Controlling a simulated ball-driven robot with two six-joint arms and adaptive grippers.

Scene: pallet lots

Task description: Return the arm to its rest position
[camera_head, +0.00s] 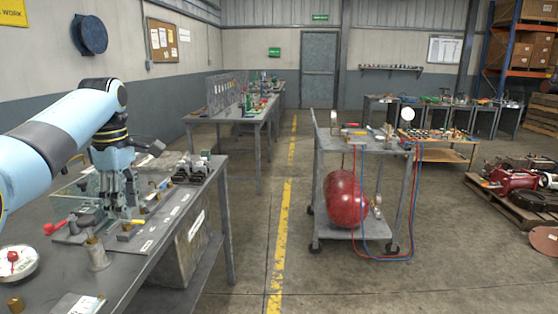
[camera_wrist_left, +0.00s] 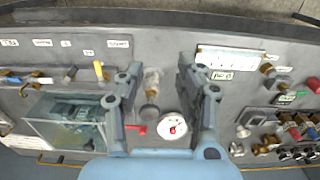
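My left gripper (camera_head: 120,208) hangs fingers-down over the near bench (camera_head: 207,222) at the left of the head view. My blue and black left arm comes in from the left edge. In the left wrist view the gripper (camera_wrist_left: 160,66) has its two fingers spread wide apart with nothing clasped between them. A small metal fitting (camera_wrist_left: 150,82) and a round white gauge (camera_wrist_left: 172,127) show on the bench between and below the fingers. My right gripper is in neither view.
A clear box (camera_wrist_left: 68,120) stands on the bench, with labelled parts and fittings around it. A grey cart (camera_head: 360,145) with a red tank (camera_head: 345,198) stands to the right. The floor between bench and cart is clear, with a yellow line (camera_head: 283,225).

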